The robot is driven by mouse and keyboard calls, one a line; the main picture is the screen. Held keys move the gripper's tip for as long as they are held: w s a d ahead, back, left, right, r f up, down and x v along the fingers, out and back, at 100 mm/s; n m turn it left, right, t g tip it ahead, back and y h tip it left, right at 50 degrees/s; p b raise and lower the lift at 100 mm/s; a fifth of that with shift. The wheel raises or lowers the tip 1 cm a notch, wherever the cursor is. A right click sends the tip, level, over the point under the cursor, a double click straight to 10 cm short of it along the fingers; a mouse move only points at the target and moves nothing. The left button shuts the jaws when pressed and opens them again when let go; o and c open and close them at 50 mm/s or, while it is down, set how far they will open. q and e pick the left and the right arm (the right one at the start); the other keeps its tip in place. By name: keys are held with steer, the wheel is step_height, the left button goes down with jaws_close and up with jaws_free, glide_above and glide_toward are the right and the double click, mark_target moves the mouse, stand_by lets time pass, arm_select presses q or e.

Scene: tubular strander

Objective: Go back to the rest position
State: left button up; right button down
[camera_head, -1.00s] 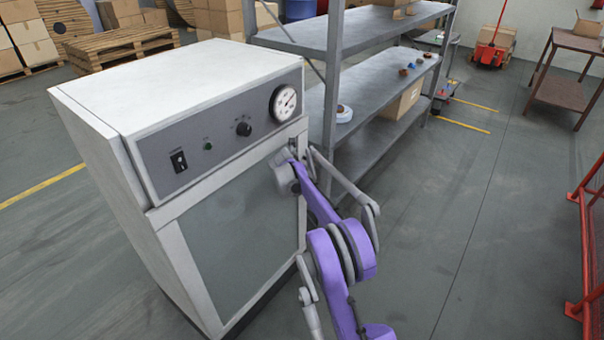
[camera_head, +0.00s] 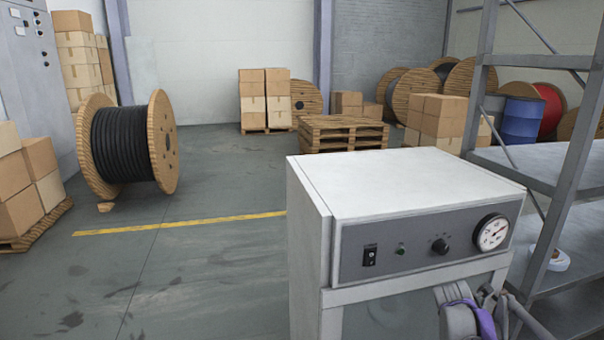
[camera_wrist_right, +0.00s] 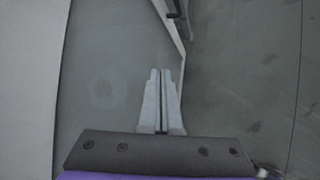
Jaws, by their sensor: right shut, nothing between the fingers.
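My right gripper (camera_wrist_right: 160,76) is shut and empty in the right wrist view, its two grey fingers side by side. It is in front of the grey door panel (camera_wrist_right: 98,90) of a white cabinet; I cannot tell whether it touches the door. In the head view, part of my purple and grey right arm shows at the lower right, in front of the cabinet (camera_head: 410,190). The cabinet has a dial gauge, a knob and a switch on its front. My left gripper is in neither view.
A grey metal shelf (camera_head: 565,205) stands close to the cabinet's right side. A large cable reel (camera_head: 128,145) stands at the left. Pallets (camera_head: 343,133), boxes and drums line the back. The floor left of the cabinet, with a yellow line (camera_head: 180,223), is clear.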

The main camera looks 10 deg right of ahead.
steer(key=s+a+r+m+y, duration=0.1)
steer(key=s+a+m+y, duration=0.2)
steer(key=s+a+m, duration=0.85)
steer(key=s+a+f+m+y, duration=0.2)
steer(key=s+a+f+m, duration=0.2)
steer(key=s+a, duration=0.6)
steer(key=s+a+f+m+y, duration=0.1)
steer(key=s+a+f+m, duration=0.25)
steer(key=s+a, duration=0.65)
arm_select(q)
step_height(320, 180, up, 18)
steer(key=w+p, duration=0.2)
steer(key=p, duration=1.4)
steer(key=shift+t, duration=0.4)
arm_select(e)
step_height(320, 180, up, 18)
steer(key=d, duration=0.2)
steer(key=shift+w, duration=0.45)
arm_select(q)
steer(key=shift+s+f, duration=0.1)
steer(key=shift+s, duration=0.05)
arm_select(e)
steer(key=shift+s, duration=0.15)
